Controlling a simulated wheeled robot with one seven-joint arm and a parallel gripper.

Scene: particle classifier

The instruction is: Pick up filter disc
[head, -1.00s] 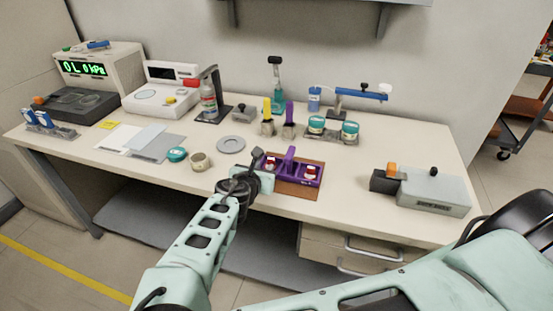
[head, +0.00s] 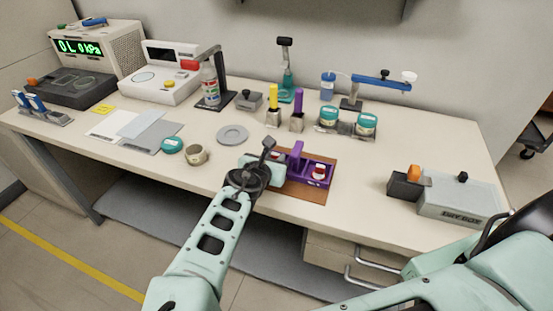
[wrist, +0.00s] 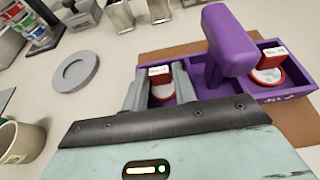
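A purple carrier (wrist: 212,80) with an upright handle holds two round white discs with red rims and red tabs, one on each side of the handle. The left disc (wrist: 162,91) shows between my gripper's fingers in the wrist view; the right disc (wrist: 268,76) is clear of them. My gripper (wrist: 160,88) is open, with a grey finger on each side of the left disc's red tab. I cannot tell whether the fingers touch it. In the head view the gripper (head: 268,163) covers the carrier's left end and hides most of that disc; the right disc (head: 318,171) shows.
The carrier stands on a brown mat (head: 300,193) near the bench's front edge. A grey round plate (head: 232,135), a beige cup (head: 195,154) and a teal-lidded container (head: 171,145) lie to the left.

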